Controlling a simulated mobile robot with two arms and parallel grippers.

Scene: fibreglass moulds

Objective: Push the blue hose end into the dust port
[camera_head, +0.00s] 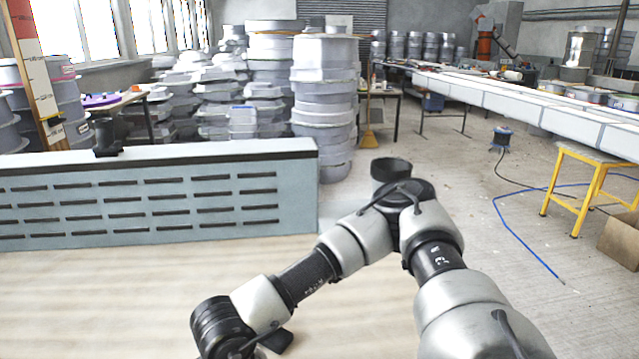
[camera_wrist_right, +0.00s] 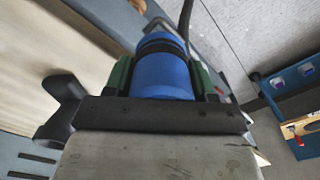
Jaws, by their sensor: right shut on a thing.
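In the right wrist view, my right gripper (camera_wrist_right: 163,68) is shut on the blue hose end (camera_wrist_right: 164,78), a thick blue cylinder between its green fingers. A dark line runs up beyond it. A black part with a rounded stub (camera_wrist_right: 62,105) shows left of the gripper, apart from the hose end; I cannot tell whether it is the dust port. In the head view my right arm reaches down to the lower left, and the hose end is hidden. I cannot identify the dust port there. My left gripper is not in view.
A slotted grey-blue panel (camera_head: 150,200) stands behind the pale bench top (camera_head: 100,300), with a black fitting (camera_head: 107,140) on its upper edge. Stacked moulds (camera_head: 323,100) rise behind. A yellow stool (camera_head: 577,190) and a blue floor hose (camera_head: 520,235) lie to the right.

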